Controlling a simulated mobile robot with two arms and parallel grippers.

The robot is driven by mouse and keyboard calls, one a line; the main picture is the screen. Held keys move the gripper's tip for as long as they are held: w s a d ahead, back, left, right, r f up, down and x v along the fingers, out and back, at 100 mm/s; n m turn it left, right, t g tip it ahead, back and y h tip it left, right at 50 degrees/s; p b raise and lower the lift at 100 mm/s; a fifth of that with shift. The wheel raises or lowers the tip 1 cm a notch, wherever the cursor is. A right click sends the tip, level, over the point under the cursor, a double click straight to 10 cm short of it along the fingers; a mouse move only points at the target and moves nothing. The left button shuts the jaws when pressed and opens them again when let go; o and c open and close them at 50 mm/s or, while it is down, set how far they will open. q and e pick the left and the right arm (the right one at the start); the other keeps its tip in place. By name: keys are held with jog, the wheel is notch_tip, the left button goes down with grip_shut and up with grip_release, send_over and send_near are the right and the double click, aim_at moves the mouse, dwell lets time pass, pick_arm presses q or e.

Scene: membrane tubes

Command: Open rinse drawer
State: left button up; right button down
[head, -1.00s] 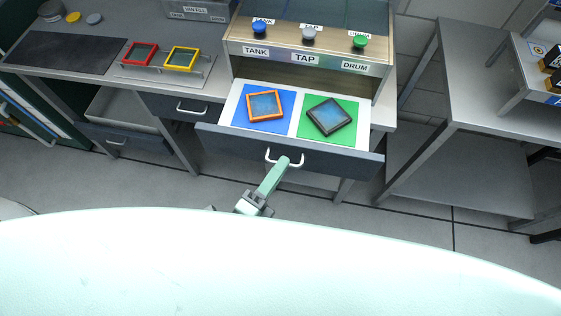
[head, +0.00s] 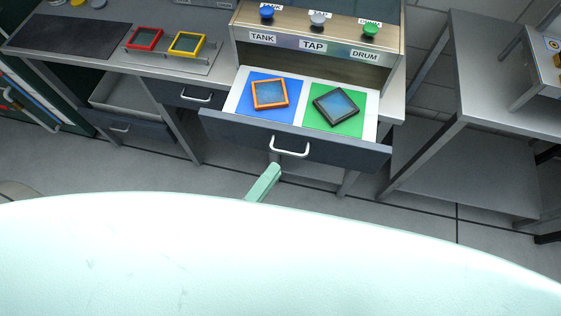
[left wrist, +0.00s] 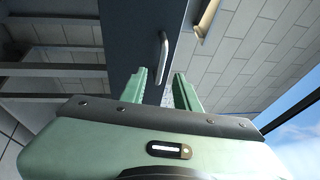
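The drawer (head: 225,128) under the labelled tap station stands pulled out. Its dark front carries a pale bar handle (head: 289,152). Inside, an orange-framed square (head: 270,94) lies on a blue panel, and a dark-framed square (head: 335,105) lies on a green panel. My left gripper (head: 270,172) is just below and in front of the handle, apart from it; my white body hides the rest of it. In the left wrist view the two green fingers (left wrist: 160,73) are spread with nothing between them, and the handle (left wrist: 163,48) shows beyond their tips. My right gripper is not in view.
The station (head: 312,46) bears TANK, TAP and DRUM labels below blue, grey and green knobs. Red and yellow frames (head: 187,43) stand in a rack on the left counter. A closed drawer (head: 187,96) is left of the open one. A metal table (head: 480,60) stands right.

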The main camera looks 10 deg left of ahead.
pick_arm(q)
jog(key=v, duration=0.2)
jog(key=shift+s+a, duration=0.2)
jog(key=shift+s, duration=0.1)
jog(key=shift+f, duration=0.1)
jog(key=s+a+f+n+g+y, duration=0.1)
jog(key=a+f+n+g+y, duration=0.2)
jog(key=f, duration=0.8)
jog(key=s+a+f+n+g+y, duration=0.15)
jog(key=f+n, duration=0.35)
jog(key=f, duration=0.6)
jog(key=s+a+f+n+g+y, duration=0.1)
jog(key=f+n+g, duration=0.3)
jog(key=f, duration=0.7)
jog(key=s+a+f+n+g+y, duration=0.1)
jog(key=s+a+f+n+g, duration=0.3)
jog(key=s+f, duration=0.3)
jog(key=s+a+f+n+g+y, duration=0.2)
jog(key=s+a+f+n+g, duration=0.2)
jog(key=s+f, duration=0.4)
jog(key=shift+s+a+f+n, duration=0.3)
jog(key=shift+s+a+n, duration=0.35)
jog(key=shift+s, duration=0.25)
